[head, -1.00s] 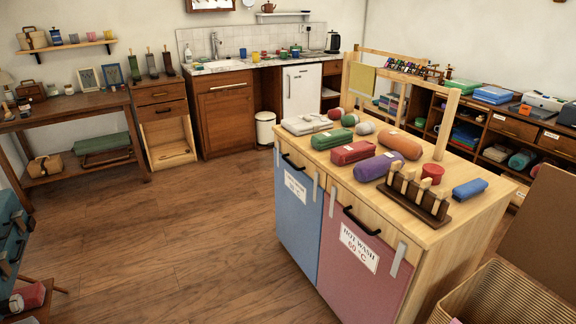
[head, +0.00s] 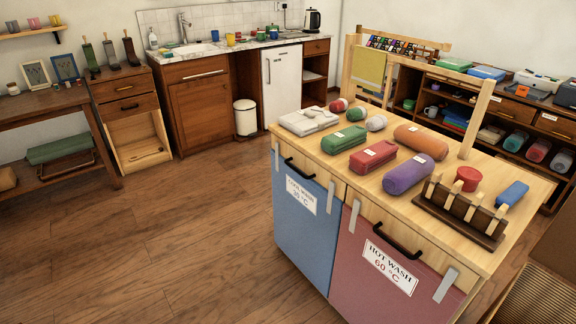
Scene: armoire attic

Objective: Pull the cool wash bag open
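The cool wash bag (head: 305,235) is the blue front on the left of the wooden island. It carries a white label (head: 301,193) reading a cool wash temperature, and a black handle (head: 298,168) near its top edge. The bag looks closed, its front flush with the island. Grey strips stand at both sides of its upper part. Neither of my grippers is in the head view.
The pink hot wash bag (head: 375,275) sits directly right of it. Rolled cloths and a peg rack (head: 459,212) lie on the island top (head: 350,192). A white bin (head: 245,118) stands behind. The wooden floor (head: 170,250) left of the island is clear.

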